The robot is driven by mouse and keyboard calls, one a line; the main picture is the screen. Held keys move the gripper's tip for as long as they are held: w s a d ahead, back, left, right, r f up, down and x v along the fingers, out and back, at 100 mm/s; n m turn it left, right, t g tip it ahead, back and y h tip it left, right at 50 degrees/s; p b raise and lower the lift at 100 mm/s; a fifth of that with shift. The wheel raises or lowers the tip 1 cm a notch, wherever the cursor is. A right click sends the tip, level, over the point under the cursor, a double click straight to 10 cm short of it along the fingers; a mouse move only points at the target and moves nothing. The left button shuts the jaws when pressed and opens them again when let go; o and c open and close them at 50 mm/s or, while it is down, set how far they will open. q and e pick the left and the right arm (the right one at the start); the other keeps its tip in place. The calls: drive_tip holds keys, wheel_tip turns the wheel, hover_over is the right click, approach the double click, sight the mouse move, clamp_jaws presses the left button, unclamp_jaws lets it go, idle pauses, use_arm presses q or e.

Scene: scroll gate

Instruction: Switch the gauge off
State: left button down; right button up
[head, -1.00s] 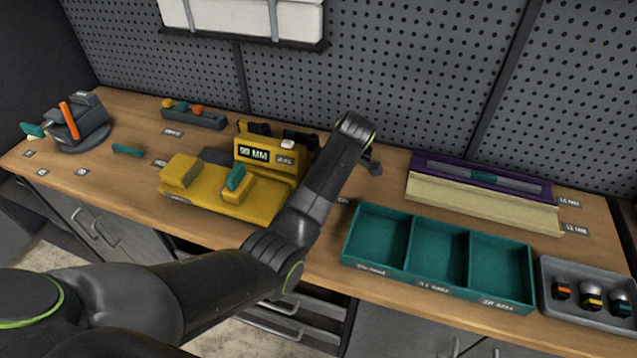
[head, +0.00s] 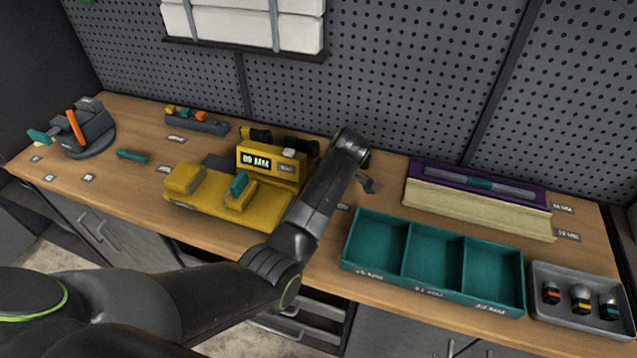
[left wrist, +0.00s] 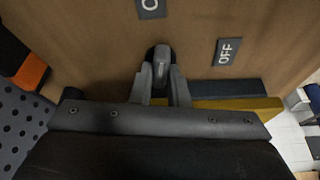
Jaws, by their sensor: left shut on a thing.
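The yellow gauge (head: 225,195) stands on the bench left of my forearm. Its display (head: 255,160) is lit, with a blurred number before "MM". A teal slider (head: 238,184) is on its front. In the left wrist view my left gripper (left wrist: 160,68) points at the bench and is shut on a small dark switch knob (left wrist: 161,53). A second label (left wrist: 151,7), cut off at the top, starts with "O". My forearm hides most of this spot in the head view.
A teal three-part tray (head: 434,262) and a grey tray of small knobs (head: 583,315) stand to the right. A purple and cream rack (head: 480,208) is behind them. A grey stand (head: 88,130) is at far left. The pegboard (head: 420,70) closes off the back.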

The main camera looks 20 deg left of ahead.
use_arm(q)
drive_tip(key=m+t+p, duration=0.1)
drive_tip(key=m+p, duration=0.2)
drive_tip(key=m+t+h+p, duration=0.1)
drive_tip(key=m+p, duration=0.2)
drive_tip(key=m+h+p, duration=0.1)
drive_tip(key=m+p, duration=0.2)
drive_tip(key=shift+s+a+r+t+p, duration=0.2)
drive_tip(key=shift+r+t+p, duration=0.05)
drive_tip(key=shift+t+p, duration=0.15)
drive_tip(key=shift+a+f+m+h+p, duration=0.1)
drive_tip(key=shift+m+h+p, duration=0.45)
drive_tip(key=shift+m, duration=0.65)
drive_tip(key=shift+f+m+t+h, duration=0.1)
drive_tip(key=shift+m+t+h, duration=0.3)
drive_tip(key=shift+m, duration=0.8)
drive_tip(key=c, duration=1.4)
unclamp_jaws()
drive_tip(key=b+v, duration=0.2)
drive_tip(key=v, duration=1.5)
drive_tip(key=shift+r, duration=0.3)
drive_tip(key=shift+w, duration=0.1)
